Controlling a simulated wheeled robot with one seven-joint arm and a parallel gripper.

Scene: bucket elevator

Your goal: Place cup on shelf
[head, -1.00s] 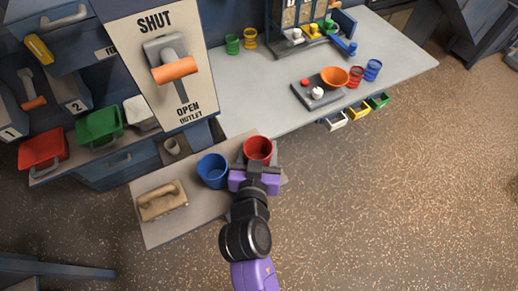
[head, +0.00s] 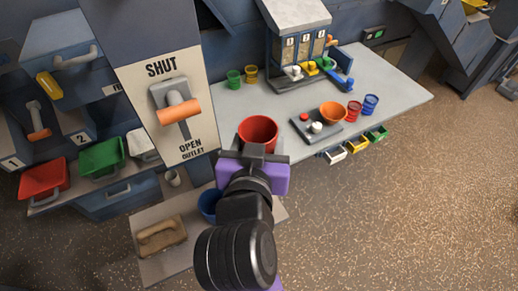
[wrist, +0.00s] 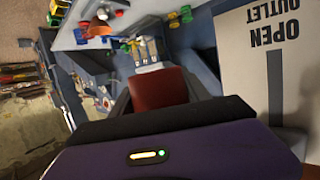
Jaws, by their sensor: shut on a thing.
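My gripper (head: 254,158) is shut on a red cup (head: 258,131) and holds it upright, raised above the low tan-topped shelf (head: 205,257). The cup's open top faces the head camera. In the wrist view the red cup (wrist: 157,88) shows just beyond the dark fingers (wrist: 165,117), and its lower part is hidden by them. A blue cup (head: 208,203) stands on the low shelf, partly hidden behind my arm.
A tan block with a handle (head: 160,237) lies on the low shelf. The SHUT/OPEN outlet panel (head: 160,95) with its orange lever stands to the left. The grey table (head: 390,80) holds an orange bowl (head: 332,112), coloured cups and a dispenser. Open floor lies right.

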